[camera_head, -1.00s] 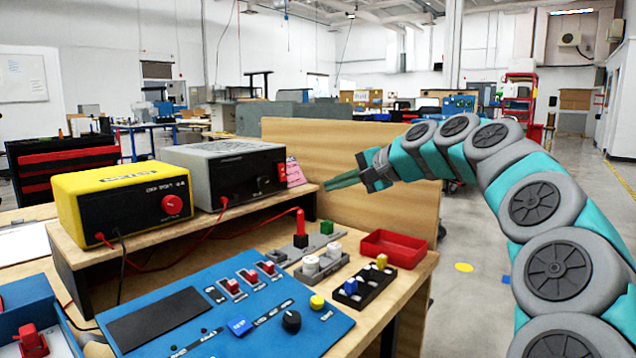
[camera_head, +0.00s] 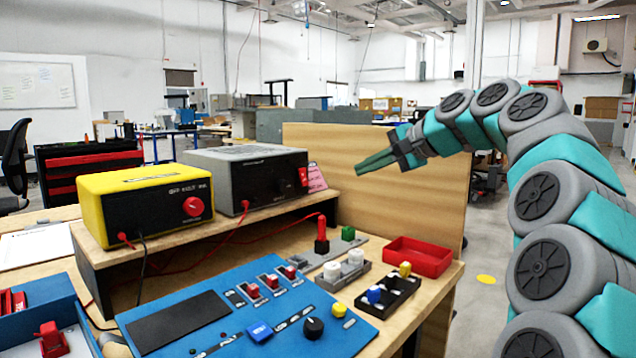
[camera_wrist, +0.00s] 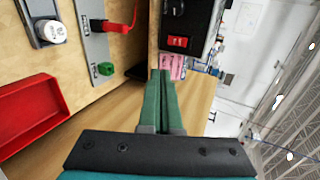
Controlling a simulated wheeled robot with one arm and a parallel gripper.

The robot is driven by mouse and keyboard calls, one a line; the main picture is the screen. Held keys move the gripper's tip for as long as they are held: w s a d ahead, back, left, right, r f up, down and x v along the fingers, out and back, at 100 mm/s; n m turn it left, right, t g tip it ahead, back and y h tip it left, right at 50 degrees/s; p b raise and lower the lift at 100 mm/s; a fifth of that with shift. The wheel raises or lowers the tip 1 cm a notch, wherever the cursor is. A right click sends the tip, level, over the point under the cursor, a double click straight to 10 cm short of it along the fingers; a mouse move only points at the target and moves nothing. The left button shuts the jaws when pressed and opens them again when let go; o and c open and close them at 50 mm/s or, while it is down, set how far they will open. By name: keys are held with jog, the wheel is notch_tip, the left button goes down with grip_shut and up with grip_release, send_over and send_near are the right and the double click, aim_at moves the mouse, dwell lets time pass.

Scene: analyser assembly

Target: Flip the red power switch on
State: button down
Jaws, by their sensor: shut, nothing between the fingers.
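The red power switch (camera_head: 303,177) is on the front face of the grey and black power unit (camera_head: 262,188), at its right end, on the wooden shelf. It also shows in the wrist view as a red rocker (camera_wrist: 179,42) on the black panel. Whether it is on or off is too small to tell. My gripper (camera_head: 358,168) is shut and empty, its green fingers pointing left. It is to the right of the switch, at about the same height, apart from it. In the wrist view the fingertips (camera_wrist: 162,72) lie below the switch, not touching it.
A yellow box (camera_head: 147,205) with a red knob stands left of the power unit. A wooden panel (camera_head: 385,190) stands behind my gripper. The blue control panel (camera_head: 250,315), a red tray (camera_head: 418,257) and a red plug (camera_head: 321,240) sit on the bench below.

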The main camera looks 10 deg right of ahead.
aim_at(306, 183)
jog(key=shift+a+r+g, duration=0.3)
jog(key=shift+a+r, duration=0.4)
jog(key=shift+r, duration=0.1)
jog(key=x, duration=1.3)
jog(key=shift+w+a+r+b, duration=0.1)
jog(key=shift+w+r+b, duration=0.15)
jog(key=shift+r+b, duration=0.1)
jog(key=shift+w+a+f, duration=0.1)
jog(key=shift+w+a, duration=0.2)
jog(key=shift+w, duration=0.05)
jog(key=shift+f, duration=0.1)
